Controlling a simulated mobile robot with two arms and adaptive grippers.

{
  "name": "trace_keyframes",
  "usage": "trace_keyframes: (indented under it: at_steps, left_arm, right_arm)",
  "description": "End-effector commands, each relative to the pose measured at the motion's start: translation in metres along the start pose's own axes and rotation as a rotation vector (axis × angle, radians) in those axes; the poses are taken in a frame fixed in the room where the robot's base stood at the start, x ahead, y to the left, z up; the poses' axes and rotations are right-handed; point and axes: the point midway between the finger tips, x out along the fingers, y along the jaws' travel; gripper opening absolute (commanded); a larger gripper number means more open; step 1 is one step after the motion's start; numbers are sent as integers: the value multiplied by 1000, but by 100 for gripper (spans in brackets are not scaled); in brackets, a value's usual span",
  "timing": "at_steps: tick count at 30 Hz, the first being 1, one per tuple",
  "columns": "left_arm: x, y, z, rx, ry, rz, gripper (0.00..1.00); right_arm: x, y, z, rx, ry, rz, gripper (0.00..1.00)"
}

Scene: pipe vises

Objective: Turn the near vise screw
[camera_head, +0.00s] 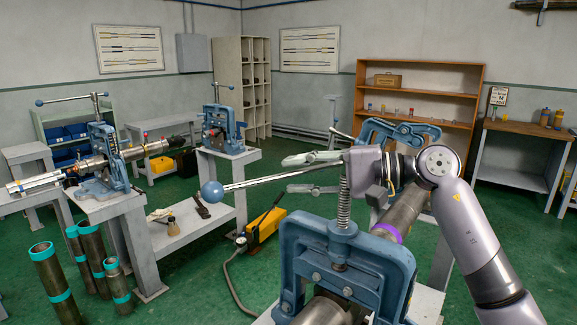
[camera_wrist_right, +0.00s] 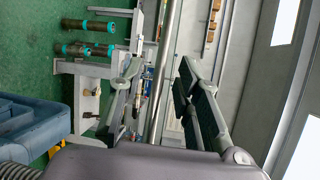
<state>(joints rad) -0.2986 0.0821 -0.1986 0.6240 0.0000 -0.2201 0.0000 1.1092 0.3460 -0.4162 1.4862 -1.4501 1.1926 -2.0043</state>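The near vise (camera_head: 345,262) is a blue frame at the bottom centre of the head view. Its upright threaded screw (camera_head: 344,205) rises from the frame top. A thin steel handle bar (camera_head: 255,182) with a blue ball end (camera_head: 212,193) reaches left from the screw's top. My right gripper (camera_head: 303,174) is open, its two fingers on either side of the bar. In the right wrist view the bar (camera_wrist_right: 169,60) runs between the spread fingers, with gaps visible on both sides. The bar's other end is hidden behind my right wrist. My left gripper is not in view.
A pipe with a purple band (camera_head: 387,233) runs back from the near vise towards another blue vise (camera_head: 395,132). Two more vises (camera_head: 103,160) (camera_head: 222,128) stand on the left. A yellow pump (camera_head: 264,228) with a hose and several upright pipes (camera_head: 55,285) stand on the green floor.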

Motion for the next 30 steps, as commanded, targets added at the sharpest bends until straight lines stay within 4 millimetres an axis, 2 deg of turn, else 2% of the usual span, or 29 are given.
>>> trace_keyframes:
  at_steps: [3,6,16,30]
  left_arm:
    - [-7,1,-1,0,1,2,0]
    - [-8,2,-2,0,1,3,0]
    - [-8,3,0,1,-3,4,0]
    - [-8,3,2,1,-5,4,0]
  right_arm:
    - [15,-1,0,2,-2,0,31]
    - [22,0,0,1,-1,0,31]
    - [25,1,0,0,0,0,31]
    - [24,1,0,0,0,0,0]
